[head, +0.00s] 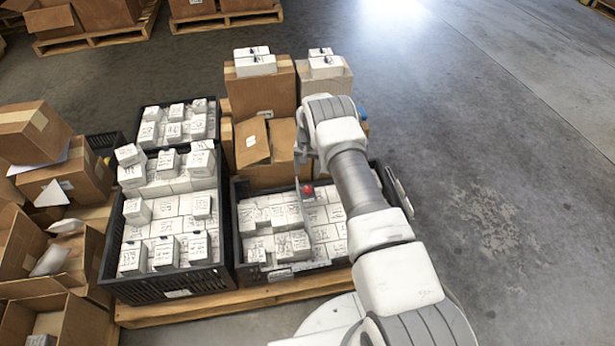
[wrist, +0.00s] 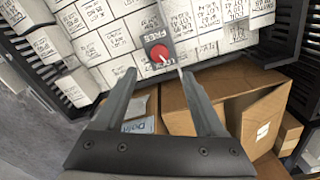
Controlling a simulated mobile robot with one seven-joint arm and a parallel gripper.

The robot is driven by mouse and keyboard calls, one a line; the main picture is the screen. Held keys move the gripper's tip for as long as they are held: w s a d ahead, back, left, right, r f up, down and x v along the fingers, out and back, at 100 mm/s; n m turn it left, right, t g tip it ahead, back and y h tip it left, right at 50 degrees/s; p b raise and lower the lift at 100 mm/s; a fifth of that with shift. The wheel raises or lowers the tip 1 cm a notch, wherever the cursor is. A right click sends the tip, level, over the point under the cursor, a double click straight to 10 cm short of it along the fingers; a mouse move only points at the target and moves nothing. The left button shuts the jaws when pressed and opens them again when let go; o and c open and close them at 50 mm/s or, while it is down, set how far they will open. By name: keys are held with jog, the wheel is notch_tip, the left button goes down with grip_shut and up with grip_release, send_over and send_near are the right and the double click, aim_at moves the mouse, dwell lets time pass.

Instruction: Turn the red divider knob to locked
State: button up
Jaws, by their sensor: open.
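The red knob (wrist: 160,53) sits on a small dark plate with light lettering, at the top of a thin grey divider (head: 309,228) in the right black crate (head: 242,262). The lettering seems to read FREE. A pale mark shows on the knob. The knob also shows in the head view (head: 308,190), just beside my wrist. My gripper (wrist: 158,74) is open and empty. In the wrist view its two fingers point toward the knob, which lies just beyond and between the tips. I see no contact. In the head view my arm hides most of the gripper.
White labelled boxes (head: 262,215) fill the crate on both sides of the divider. Open cardboard boxes (head: 265,140) stand behind it, close to my wrist. Another full black crate (head: 160,288) stands at the left. Bare floor (head: 490,200) lies to the right.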

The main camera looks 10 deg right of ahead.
notch_tip(320, 180, up, 8)
jog(key=p, duration=0.2)
dwell(0.4)
notch_tip(320, 180, up, 19)
jog(key=s+t, duration=0.1)
jog(key=s+r+n+t, duration=0.1)
jog(key=s+r, duration=0.4)
jog(key=r, duration=0.3)
jog(key=s+r+n+t, duration=0.1)
jog(key=s+r, duration=0.4)
jog(key=r, duration=0.4)
jog(key=s+r+n+t, duration=0.1)
jog(key=s+r, duration=0.8)
jog(key=s, duration=0.5)
jog(key=s+n+t, duration=0.2)
jog(key=s, duration=1.3)
notch_tip(320, 180, up, 21)
jog(key=p, duration=2.2)
jog(key=shift+s+a, duration=0.15)
jog(key=shift+a, duration=0.3)
jog(key=shift+r, duration=0.1)
